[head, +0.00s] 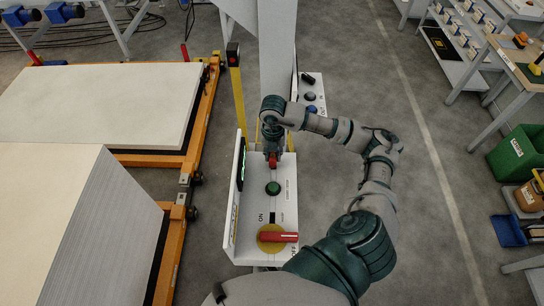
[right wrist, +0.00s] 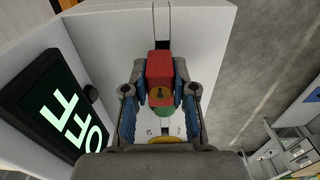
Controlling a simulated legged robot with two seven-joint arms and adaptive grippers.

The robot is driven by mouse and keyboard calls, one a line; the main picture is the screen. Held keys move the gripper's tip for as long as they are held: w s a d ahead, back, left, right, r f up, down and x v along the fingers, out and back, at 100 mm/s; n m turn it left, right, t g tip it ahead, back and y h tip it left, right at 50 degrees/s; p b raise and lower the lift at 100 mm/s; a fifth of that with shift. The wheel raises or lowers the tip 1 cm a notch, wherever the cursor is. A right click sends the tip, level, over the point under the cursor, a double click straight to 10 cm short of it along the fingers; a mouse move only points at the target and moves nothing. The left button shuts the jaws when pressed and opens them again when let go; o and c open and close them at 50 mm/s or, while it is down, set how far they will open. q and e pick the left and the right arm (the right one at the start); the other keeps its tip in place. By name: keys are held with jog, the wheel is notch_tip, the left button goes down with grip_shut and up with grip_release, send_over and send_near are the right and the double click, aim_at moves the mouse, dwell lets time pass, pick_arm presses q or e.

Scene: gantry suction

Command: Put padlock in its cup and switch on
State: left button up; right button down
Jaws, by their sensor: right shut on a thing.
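A green round part (head: 273,188) lies nearer on the panel. The red switch handle (head: 278,237) on a yellow disc points right, toward OFF. I cannot tell which part is the cup. My left gripper is out of view.
A dark display (right wrist: 55,105) on the panel's left side reads OFF in lit green letters. A grey post (head: 277,50) rises behind the panel. Orange-framed pallets (head: 190,165) with white boards stand left. Open floor lies right, with a green bin (head: 518,153) beyond.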

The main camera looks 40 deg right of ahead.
jog(key=shift+f, duration=0.3)
jog(key=shift+f+b, duration=0.3)
jog(key=shift+b, duration=0.1)
jog(key=shift+f, duration=0.3)
jog(key=c, duration=0.8)
grip_release()
jog(key=shift+c, duration=0.2)
notch_tip(320, 180, up, 12)
jog(key=shift+d+r, duration=0.1)
jog(key=shift+r, duration=0.05)
